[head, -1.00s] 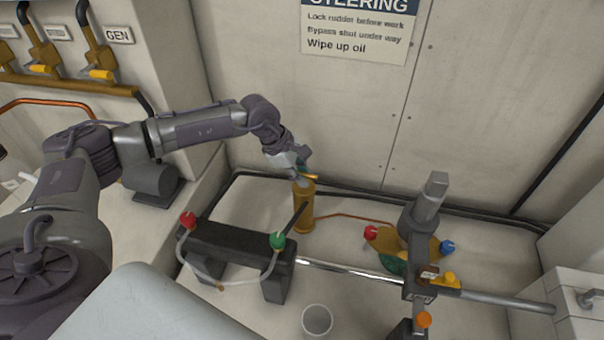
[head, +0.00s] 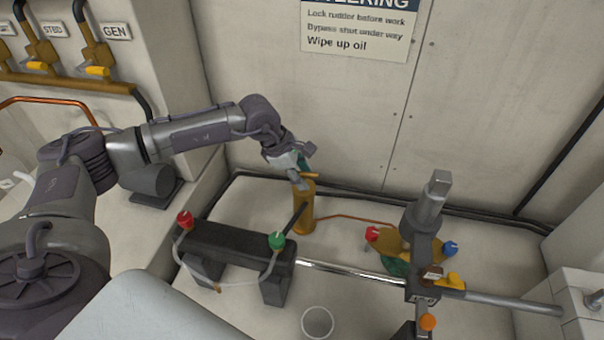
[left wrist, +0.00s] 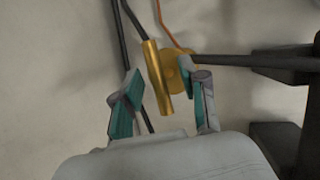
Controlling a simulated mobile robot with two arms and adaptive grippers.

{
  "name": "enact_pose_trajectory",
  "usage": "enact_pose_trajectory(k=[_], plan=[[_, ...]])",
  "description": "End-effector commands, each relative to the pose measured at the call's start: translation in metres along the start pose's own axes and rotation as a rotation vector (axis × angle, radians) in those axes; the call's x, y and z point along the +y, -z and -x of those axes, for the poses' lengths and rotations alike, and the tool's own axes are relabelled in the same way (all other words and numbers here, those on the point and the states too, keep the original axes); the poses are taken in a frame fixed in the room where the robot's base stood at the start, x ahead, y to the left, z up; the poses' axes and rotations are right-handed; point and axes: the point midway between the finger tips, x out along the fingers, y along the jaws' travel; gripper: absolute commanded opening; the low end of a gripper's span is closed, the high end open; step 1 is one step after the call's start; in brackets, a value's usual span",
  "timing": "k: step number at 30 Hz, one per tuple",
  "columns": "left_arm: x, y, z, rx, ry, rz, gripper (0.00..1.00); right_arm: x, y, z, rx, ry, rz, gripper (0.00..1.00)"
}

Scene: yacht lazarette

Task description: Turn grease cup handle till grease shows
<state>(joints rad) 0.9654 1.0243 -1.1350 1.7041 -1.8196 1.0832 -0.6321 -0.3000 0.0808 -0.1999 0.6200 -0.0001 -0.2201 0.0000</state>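The grease cup (head: 304,212) is an upright brass cylinder in the middle of the head view. Its handle (head: 310,175) is a short brass bar across the top. In the left wrist view the handle (left wrist: 157,80) lies between the two fingers, with the round cup (left wrist: 182,78) behind it. My left gripper (head: 302,166) is at the top of the cup. It is open, with teal pads either side of the handle and visible gaps on both sides (left wrist: 163,102). No grease can be made out. My right gripper is not in view.
A dark bench with a red knob (head: 185,220) and a green knob (head: 277,240) stands left of the cup. A grey post (head: 428,208) and a horizontal bar (head: 505,300) are at right. The wall is behind.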

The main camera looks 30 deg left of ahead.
Motion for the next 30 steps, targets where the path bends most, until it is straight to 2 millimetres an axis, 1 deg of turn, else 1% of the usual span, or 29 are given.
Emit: enact_pose_trajectory(k=[5,8,11,21,25,30], plan=[[-0.001,0.000,0.000,0.000,0.002,0.000,0.43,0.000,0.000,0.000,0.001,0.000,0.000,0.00],[0.000,0.000,0.006,0.000,0.001,0.000,0.43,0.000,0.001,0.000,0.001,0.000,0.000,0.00],[0.000,0.000,0.019,0.000,0.000,0.001,0.43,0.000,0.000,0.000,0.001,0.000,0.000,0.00],[0.001,0.000,0.090,-0.001,-0.002,0.000,0.43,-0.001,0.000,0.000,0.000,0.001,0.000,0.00],[0.000,0.000,0.108,0.000,0.000,0.000,0.43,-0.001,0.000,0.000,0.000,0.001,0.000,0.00],[0.000,0.000,0.119,0.000,0.001,0.000,0.43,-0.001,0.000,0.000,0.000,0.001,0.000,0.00]])
